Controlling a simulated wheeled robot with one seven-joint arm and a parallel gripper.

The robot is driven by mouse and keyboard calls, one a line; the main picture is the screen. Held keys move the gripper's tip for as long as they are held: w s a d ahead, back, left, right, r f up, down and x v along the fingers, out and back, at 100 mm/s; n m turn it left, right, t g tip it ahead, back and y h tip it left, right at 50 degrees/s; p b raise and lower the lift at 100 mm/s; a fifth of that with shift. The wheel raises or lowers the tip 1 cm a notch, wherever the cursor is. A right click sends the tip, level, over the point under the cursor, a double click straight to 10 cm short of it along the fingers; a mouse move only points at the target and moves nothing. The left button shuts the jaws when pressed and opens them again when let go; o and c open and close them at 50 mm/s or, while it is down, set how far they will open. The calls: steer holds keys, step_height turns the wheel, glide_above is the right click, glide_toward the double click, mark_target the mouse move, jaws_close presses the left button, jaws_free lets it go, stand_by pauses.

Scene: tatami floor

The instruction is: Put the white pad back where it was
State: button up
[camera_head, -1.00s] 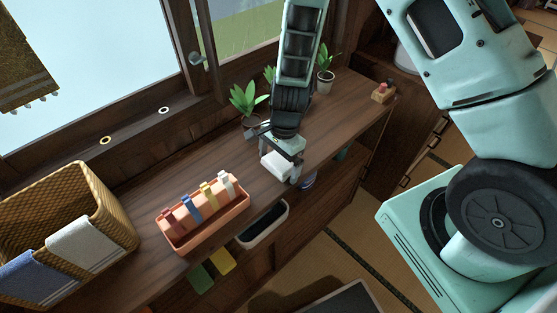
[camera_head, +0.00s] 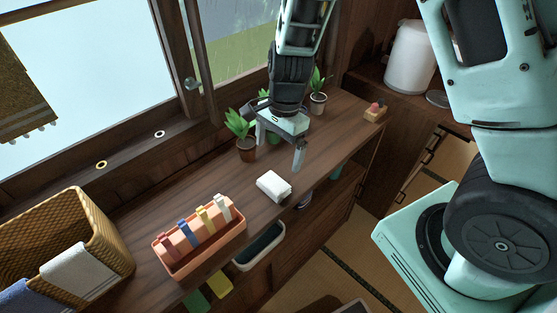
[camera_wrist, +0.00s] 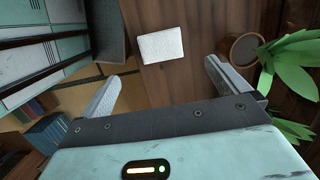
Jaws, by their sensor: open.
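The white pad (camera_head: 274,186) lies flat on the wooden counter (camera_head: 320,160), to the right of the orange tray (camera_head: 204,252). It also shows in the wrist view (camera_wrist: 162,45), beyond my fingertips and between their lines. My gripper (camera_head: 278,154) is open and empty above the counter, farther back than the pad and apart from it. In the wrist view my gripper (camera_wrist: 160,78) has its two fingers spread wide with nothing between them.
Potted plants stand by the window, one (camera_head: 242,135) close to my gripper's left finger. A pot (camera_wrist: 242,48) is near the right finger in the wrist view. A woven basket (camera_head: 100,210) with cloths is at the left. Bare counter surrounds the pad.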

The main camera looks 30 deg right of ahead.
steer(key=s+a+r+n, duration=0.4)
steer(key=s+r+n, duration=0.3)
steer(key=s+n, duration=0.3)
steer(key=s+a+r+n+h, duration=0.1)
steer(key=s+a+r+n, duration=0.2)
steer(key=s+r+n, duration=0.4)
steer(key=s+n, duration=0.3)
steer(key=n, duration=0.2)
steer(key=shift+s+a+t, duration=0.25)
steer(key=shift+a+t, duration=0.05)
steer(key=shift+a, duration=0.05)
